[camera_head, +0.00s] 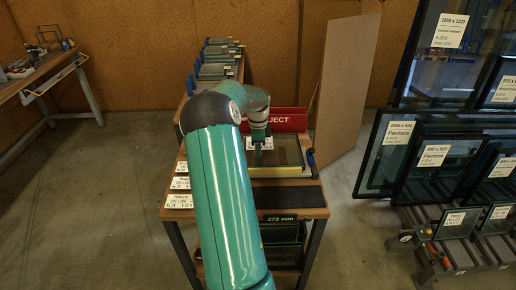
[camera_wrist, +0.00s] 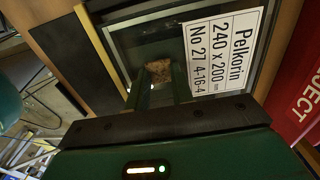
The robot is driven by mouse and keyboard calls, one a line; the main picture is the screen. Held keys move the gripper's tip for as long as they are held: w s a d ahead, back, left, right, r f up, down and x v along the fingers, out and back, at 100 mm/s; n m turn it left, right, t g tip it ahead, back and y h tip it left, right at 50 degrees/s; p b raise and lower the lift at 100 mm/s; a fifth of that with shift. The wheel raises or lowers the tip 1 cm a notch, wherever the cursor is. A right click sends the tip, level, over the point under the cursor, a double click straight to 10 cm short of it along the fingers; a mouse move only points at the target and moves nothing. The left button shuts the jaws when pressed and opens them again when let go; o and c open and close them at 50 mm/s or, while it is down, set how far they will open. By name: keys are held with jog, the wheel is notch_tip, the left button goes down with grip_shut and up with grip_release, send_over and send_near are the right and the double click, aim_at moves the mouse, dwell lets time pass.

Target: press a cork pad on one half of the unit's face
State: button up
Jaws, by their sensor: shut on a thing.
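The glass unit (camera_head: 291,157) lies flat at the far part of the table, just in front of the red bin. In the wrist view its dark glass face (camera_wrist: 145,40) fills the upper middle, with a white label reading Pelkorin 240 x 200 (camera_wrist: 223,50) on its right part. My gripper (camera_head: 257,153) is over the unit. In the wrist view my gripper (camera_wrist: 160,88) is shut on a small brown cork pad (camera_wrist: 159,69), over the face left of the label. I cannot tell whether the pad touches the glass. My arm hides part of the table.
The red bin (camera_head: 290,118) stands behind the unit. White cards (camera_head: 180,183) lie along the table's left edge, and a dark mat (camera_head: 290,196) lies in front of the unit. Several upright units (camera_head: 217,60) stand farther back. A glass rack (camera_head: 435,155) stands at right.

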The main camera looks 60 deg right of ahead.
jog(key=shift+f, duration=0.45)
dwell(0.5)
jog(key=o, duration=1)
notch_tip(320, 180, up, 14)
jog(key=shift+d+f, duration=0.1)
jog(key=shift+c, duration=0.3)
